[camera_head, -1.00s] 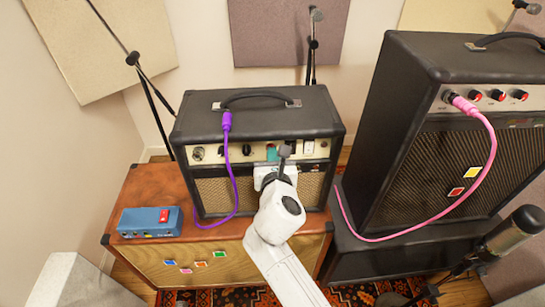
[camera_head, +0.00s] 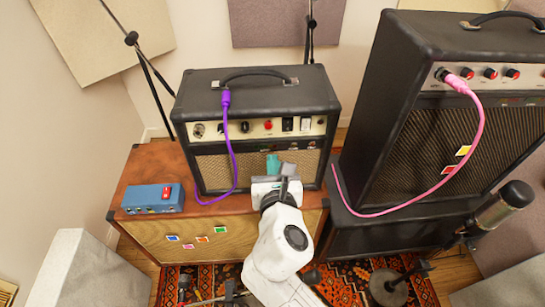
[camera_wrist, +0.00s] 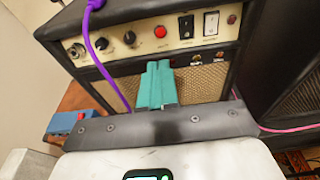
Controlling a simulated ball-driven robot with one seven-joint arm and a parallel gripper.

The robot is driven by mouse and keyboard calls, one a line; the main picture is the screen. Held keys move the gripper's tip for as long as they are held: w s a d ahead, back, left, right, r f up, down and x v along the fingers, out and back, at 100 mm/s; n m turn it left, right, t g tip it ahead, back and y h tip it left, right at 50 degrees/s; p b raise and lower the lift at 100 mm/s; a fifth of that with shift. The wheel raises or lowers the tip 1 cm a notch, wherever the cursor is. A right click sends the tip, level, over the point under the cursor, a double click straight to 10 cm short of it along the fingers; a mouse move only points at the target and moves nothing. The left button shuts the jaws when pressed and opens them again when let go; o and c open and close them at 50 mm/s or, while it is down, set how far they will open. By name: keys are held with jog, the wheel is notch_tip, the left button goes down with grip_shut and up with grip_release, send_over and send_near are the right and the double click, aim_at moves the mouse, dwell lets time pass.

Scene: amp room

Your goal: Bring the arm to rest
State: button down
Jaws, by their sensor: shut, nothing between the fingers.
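My white arm reaches up from the bottom in the head view, and my gripper (camera_head: 273,165) is in front of the lower grille of the small black amp (camera_head: 255,100). Its teal fingers are together with nothing between them; they also show in the wrist view (camera_wrist: 156,84). Whether the fingertips touch the amp I cannot tell. A purple cable (camera_head: 230,140) is plugged into the amp's top left and hangs to the left of my gripper. The panel with knobs, a red light and switches (camera_wrist: 160,32) is above the fingers in the wrist view.
The amp stands on a brown cabinet (camera_head: 150,210) with a blue pedal box (camera_head: 152,199). A large black amp (camera_head: 440,120) with a pink cable (camera_head: 478,130) is at the right. A microphone (camera_head: 508,200) stands at the lower right. A pale block (camera_head: 70,270) is at the lower left.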

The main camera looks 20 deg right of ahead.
dwell(0.5)
jog(key=s+d+f+m+g, duration=0.7)
jog(key=s+d+f+m, duration=0.45)
jog(key=m, duration=0.45)
jog(key=s+f+m+g+y, duration=0.2)
jog(key=s+f+m+g, duration=0.1)
jog(key=s+m, duration=0.5)
jog(key=s+f+m+g+y, duration=0.2)
jog(key=s+f+m+g, duration=0.1)
jog(key=s+m, duration=0.6)
jog(key=shift+s+a+g+y, duration=0.3)
jog(key=shift+s+g, duration=0.1)
jog(key=shift+s, duration=0.4)
